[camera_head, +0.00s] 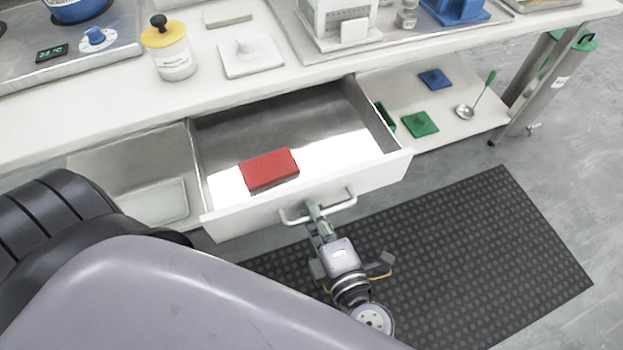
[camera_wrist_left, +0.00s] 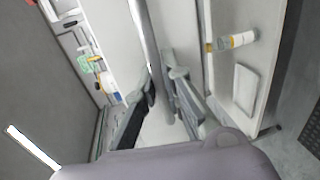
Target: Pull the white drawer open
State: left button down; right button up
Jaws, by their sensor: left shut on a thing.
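The white drawer (camera_head: 305,198) stands open under the table in the head view, its inside showing. A red block (camera_head: 269,169) lies in it. A metal bar handle (camera_head: 342,204) is on the drawer's front. My left gripper (camera_head: 314,210) is at the middle of this handle, its fingers shut on it. In the left wrist view, the handle (camera_wrist_left: 152,45) runs down between the two fingers of my left gripper (camera_wrist_left: 160,85). The exact finger contact is partly hidden. My right gripper is not in view.
The white table (camera_head: 115,104) carries a jar with a yellow lid (camera_head: 172,52), a white plate with a knob (camera_head: 249,56) and a white machine (camera_head: 341,20). A lower shelf (camera_head: 455,118) holds green and blue pieces and a ladle. A black mat (camera_head: 480,250) covers the floor in front.

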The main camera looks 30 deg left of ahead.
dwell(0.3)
pick_arm(q)
jog(key=c, duration=1.7)
grip_release()
jog(key=shift+s+d, duration=0.1)
